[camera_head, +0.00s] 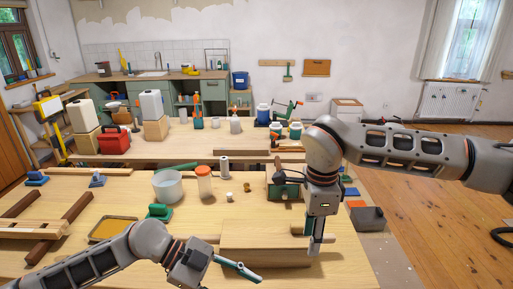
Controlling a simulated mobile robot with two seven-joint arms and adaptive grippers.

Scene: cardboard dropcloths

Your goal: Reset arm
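My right arm comes in from the right edge, and my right gripper (314,246) points down over the right side of the near workbench. It hangs at the right end of a wooden block (265,240); I cannot tell whether it touches the block. Its fingers look close together, and I see nothing clearly between them. My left arm comes in from the lower left. My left gripper (238,269) is low over the near workbench (345,270), its teal finger pointing right in front of the block. I cannot tell how far its fingers are apart.
A white bucket (168,188), a jar with an orange lid (205,183) and a yellow tray (113,229) stand on the near bench. A green toolbox (284,188) is behind my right gripper. A second bench (190,140) holds several containers. Wooden floor (440,220) lies open at right.

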